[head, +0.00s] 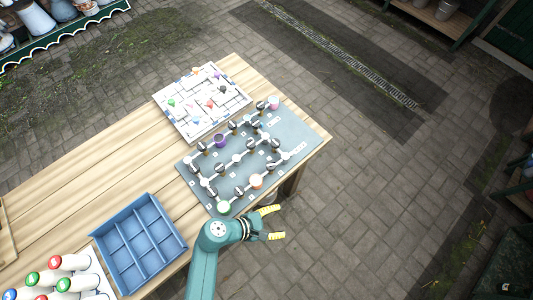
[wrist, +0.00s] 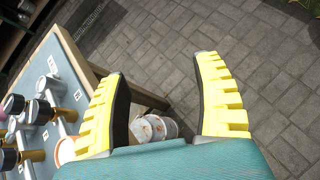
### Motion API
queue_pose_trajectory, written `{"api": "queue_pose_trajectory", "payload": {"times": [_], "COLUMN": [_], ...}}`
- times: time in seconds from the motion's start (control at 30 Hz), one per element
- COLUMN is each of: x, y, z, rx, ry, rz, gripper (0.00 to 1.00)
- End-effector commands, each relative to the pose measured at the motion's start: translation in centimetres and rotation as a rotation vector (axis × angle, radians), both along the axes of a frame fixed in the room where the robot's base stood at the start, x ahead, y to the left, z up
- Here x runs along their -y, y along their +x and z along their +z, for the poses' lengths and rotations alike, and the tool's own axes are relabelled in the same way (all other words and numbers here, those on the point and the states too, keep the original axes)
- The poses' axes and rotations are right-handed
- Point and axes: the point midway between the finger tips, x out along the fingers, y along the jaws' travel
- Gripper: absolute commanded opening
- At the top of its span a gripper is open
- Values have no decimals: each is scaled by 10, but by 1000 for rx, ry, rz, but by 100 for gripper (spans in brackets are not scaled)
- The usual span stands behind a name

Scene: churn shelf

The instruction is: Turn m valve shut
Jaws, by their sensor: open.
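The grey valve board (head: 294,130) lies on the wooden table, with white pipes, small label plates and several black-topped valves (head: 220,169). The labels are too small in the head view to tell which valve is m. In the wrist view, the board's edge (wrist: 66,52) and a few valves (wrist: 40,111) show at the left. My gripper (head: 275,223) is open and empty, its yellow fingers apart, beyond the board's near right edge. In the wrist view the gap between my fingers (wrist: 162,70) is over paving, with no valve in it.
A white maze-like board (head: 190,122) with coloured pieces lies behind the valve board. A blue divided tray (head: 140,240) and several capped bottles (head: 62,270) are at the lower left. A whitish container (wrist: 152,130) stands below the table edge. Paving to the right is clear.

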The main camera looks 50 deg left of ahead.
Motion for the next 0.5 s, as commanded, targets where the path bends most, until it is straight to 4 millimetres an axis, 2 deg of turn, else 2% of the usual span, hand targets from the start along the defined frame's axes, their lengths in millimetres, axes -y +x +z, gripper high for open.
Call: {"api": "queue_pose_trajectory", "payload": {"times": [0.07,0.13,0.17,0.27,0.37,0.4,0.5], "x": [5,0,-6,-43,-90,-108,-143], "y": [1,-5,-8,-11,2,12,48], "z": [-11,-19,-20,-9,27,46,98], "rx": [-76,-173,-220,-384,-548,-602,-676], "ry": [102,186,217,321,423,469,600], "rz": [-269,-509,-601,-848,-991,-1016,-1008], "gripper": [67,67,67,67,67,67,67]}}
